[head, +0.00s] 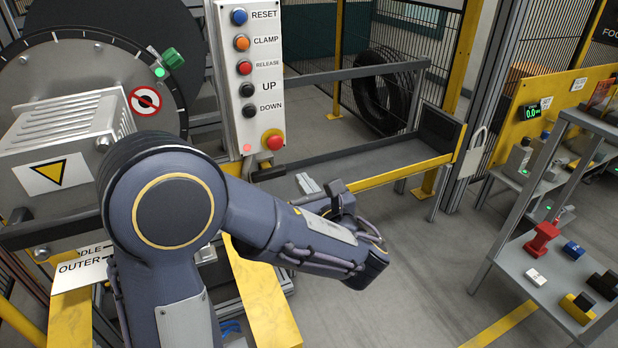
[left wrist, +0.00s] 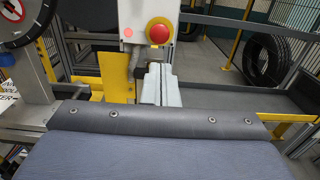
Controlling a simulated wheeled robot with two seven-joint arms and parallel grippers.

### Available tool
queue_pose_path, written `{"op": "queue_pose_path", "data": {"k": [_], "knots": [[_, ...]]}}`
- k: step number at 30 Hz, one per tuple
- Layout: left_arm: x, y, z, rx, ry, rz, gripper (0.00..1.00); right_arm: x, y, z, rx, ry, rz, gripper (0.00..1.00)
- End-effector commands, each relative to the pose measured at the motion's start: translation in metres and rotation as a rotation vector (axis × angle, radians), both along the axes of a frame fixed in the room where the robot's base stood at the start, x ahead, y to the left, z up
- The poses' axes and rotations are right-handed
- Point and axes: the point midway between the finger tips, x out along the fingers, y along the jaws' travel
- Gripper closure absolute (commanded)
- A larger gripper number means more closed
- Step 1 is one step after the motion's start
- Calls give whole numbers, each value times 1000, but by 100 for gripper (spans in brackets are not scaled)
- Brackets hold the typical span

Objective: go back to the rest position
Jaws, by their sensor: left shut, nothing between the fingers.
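My left arm comes in from the lower left of the head view and bends across the middle. Its gripper (head: 307,183) points away from me, just right of and below the control panel (head: 249,75). In the left wrist view the two pale fingers (left wrist: 160,84) lie side by side, shut and empty, below the red emergency stop button (left wrist: 158,31). I see them apart from the panel in the head view. My right gripper is in neither view.
The tyre machine (head: 70,125) stands at the left, close to my arm. A grey shelf (head: 510,262) with small objects stands at the right. The floor (head: 440,270) between is clear.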

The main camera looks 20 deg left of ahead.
Motion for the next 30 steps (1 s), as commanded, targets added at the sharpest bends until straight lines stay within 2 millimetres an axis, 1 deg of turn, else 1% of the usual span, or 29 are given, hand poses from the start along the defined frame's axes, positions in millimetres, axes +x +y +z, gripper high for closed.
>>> {"op": "queue_pose_path", "data": {"k": [6,8,10,11,13,14,15,17,18,20,21,22,25,27,30], "knots": [[-1,3,-1,-10,1,7,100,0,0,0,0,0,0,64],[-6,10,-4,-47,3,29,100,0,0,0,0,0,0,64],[-19,29,-12,-142,6,90,100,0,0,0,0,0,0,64],[-28,39,-18,-203,8,127,100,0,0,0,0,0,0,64],[-57,66,-37,-393,-2,246,100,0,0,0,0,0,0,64],[-73,76,-47,-495,-12,310,100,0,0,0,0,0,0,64],[-97,87,-62,-647,-34,406,100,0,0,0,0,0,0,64],[-135,92,-84,-886,-86,559,100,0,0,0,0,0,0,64],[-157,90,-96,-1040,-130,661,100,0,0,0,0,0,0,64],[-187,78,-111,-1262,-207,810,100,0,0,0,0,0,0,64],[-202,67,-117,-1399,-264,904,100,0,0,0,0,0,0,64],[-211,59,-120,-1492,-306,968,100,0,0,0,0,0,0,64],[-231,32,-123,-1752,-437,1153,100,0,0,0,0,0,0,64],[-238,15,-121,-1903,-522,1259,100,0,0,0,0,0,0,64],[-243,-6,-114,-2086,-637,1392,100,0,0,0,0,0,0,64]]}}
